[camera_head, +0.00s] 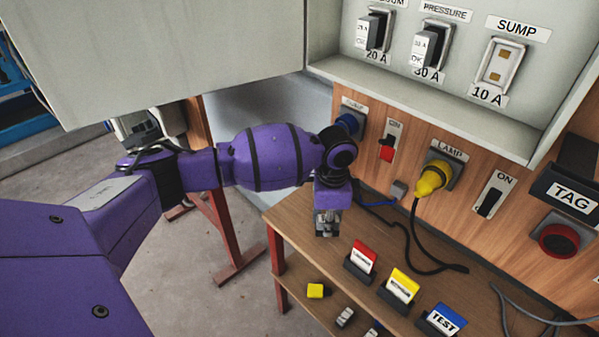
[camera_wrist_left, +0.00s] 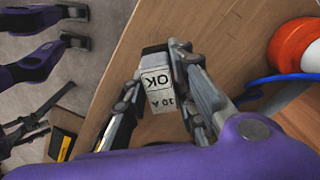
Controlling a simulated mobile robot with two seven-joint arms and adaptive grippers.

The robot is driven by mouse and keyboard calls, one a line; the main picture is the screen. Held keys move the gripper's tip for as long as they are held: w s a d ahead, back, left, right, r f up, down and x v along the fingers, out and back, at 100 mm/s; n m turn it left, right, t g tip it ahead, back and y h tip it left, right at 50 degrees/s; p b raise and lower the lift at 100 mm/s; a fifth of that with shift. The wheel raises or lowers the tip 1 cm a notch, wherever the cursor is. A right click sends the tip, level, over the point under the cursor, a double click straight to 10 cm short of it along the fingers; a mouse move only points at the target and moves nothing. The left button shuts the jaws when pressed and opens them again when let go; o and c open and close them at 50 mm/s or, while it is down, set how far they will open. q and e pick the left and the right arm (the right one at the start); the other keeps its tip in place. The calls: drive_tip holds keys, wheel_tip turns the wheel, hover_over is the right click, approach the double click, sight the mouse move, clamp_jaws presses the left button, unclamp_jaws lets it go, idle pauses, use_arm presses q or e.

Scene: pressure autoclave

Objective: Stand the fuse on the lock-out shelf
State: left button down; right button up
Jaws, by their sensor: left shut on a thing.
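My left gripper (camera_head: 327,226) is shut and points down above the back left part of the wooden bench top (camera_head: 294,217). In the left wrist view its fingers (camera_wrist_left: 160,62) grip a small grey and white fuse (camera_wrist_left: 160,88) marked "10 A OK" from both sides. In the head view the fuse is mostly hidden by the fingers. The SUMP 10 A holder (camera_head: 503,65) on the panel is empty. A lower shelf under the bench holds a yellow block (camera_head: 316,291) and grey fuse-like pieces (camera_head: 345,317); I cannot tell which surface is the lock-out shelf. My right gripper is not in view.
Red (camera_head: 362,259), yellow (camera_head: 401,286) and blue TEST (camera_head: 443,320) tags stand in holders along the bench. A black cable (camera_head: 420,262) from the yellow LAMP plug (camera_head: 430,181) lies behind them. An open grey cabinet door (camera_head: 160,50) hangs above my arm.

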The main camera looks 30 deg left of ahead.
use_arm(q)
drive_tip(key=shift+w+f, duration=0.35)
drive_tip(key=shift+w, duration=0.1)
drive_tip(key=shift+w+a+f, duration=0.15)
drive_tip(key=shift+f, duration=1.5)
drive_tip(key=shift+f, duration=0.1)
drive_tip(key=c, duration=1.5)
unclamp_jaws()
drive_tip(key=shift+o, duration=0.2)
wheel_tip(320, 180, up, 12)
drive_tip(key=shift+r+p, duration=0.1)
drive_tip(key=shift+p, duration=0.2)
